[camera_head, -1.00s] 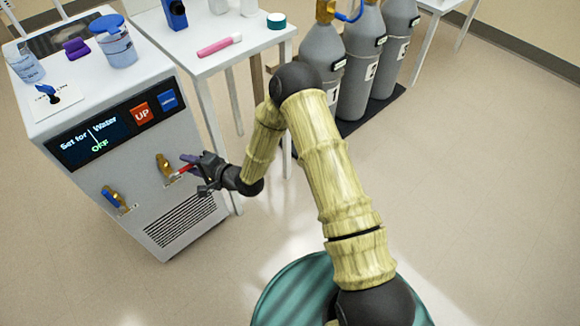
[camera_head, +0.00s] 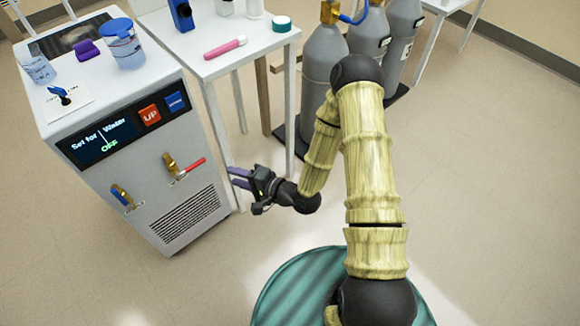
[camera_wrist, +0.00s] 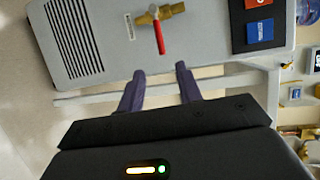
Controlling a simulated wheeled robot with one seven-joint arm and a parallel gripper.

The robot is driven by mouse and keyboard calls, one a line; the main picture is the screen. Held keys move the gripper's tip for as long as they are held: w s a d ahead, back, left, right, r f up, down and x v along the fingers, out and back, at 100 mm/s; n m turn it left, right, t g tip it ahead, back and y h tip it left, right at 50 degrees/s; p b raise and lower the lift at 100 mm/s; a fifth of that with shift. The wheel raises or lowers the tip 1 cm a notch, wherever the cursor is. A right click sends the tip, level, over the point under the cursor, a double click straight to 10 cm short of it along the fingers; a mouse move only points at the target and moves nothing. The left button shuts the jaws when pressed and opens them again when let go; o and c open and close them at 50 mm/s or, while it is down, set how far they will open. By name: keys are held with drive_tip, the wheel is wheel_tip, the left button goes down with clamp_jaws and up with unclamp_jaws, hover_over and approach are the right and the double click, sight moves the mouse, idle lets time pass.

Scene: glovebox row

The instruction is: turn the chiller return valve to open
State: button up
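The chiller (camera_head: 150,160) is a white cabinet with a dark display reading OFF. A red-handled brass valve (camera_head: 170,163) is on its front; the red handle (camera_head: 190,168) points right, and in the wrist view the handle (camera_wrist: 159,38) lies crosswise to the brass body (camera_wrist: 155,13). A blue-handled brass valve (camera_head: 122,197) sits lower left. The valve labels are too small to read, so I cannot tell which is the return. My gripper (camera_head: 236,178) is right of the red handle, apart from it. The wrist view shows its purple fingers (camera_wrist: 160,80) spread and empty, facing the handle.
A white table (camera_head: 240,45) with a pink marker (camera_head: 225,48) stands right of the chiller, its legs behind my gripper. Grey gas cylinders (camera_head: 325,70) stand behind my arm. The floor in front is clear.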

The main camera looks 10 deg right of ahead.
drive_tip(key=d+n+g+h+b, duration=0.3)
drive_tip(key=d+n+h, duration=0.4)
drive_tip(key=d+h, duration=0.3)
drive_tip(key=shift+d+r+g+b, duration=0.25)
drive_tip(key=shift+d+b, duration=0.5)
drive_tip(key=shift+d, duration=1.45)
drive_tip(key=s+d+r+n+g+h, duration=0.1)
drive_tip(key=s+d+r+g+h, duration=0.15)
drive_tip(key=s+r, duration=0.35)
drive_tip(key=s+d+r+g+h, duration=0.1)
drive_tip(key=s+d+r, duration=0.3)
drive_tip(key=s+r, duration=0.15)
drive_tip(key=w+p+v, duration=0.3)
drive_tip(key=p+v, duration=1.3)
drive_tip(key=p, duration=0.1)
drive_tip(key=w+d+r+p+v, duration=0.1)
drive_tip(key=w+p+v, duration=0.2)
drive_tip(key=p+v, duration=1.3)
drive_tip(key=shift+w+r+p, duration=0.45)
drive_tip(key=shift+r+p, duration=0.05)
drive_tip(key=shift+p, duration=0.3)
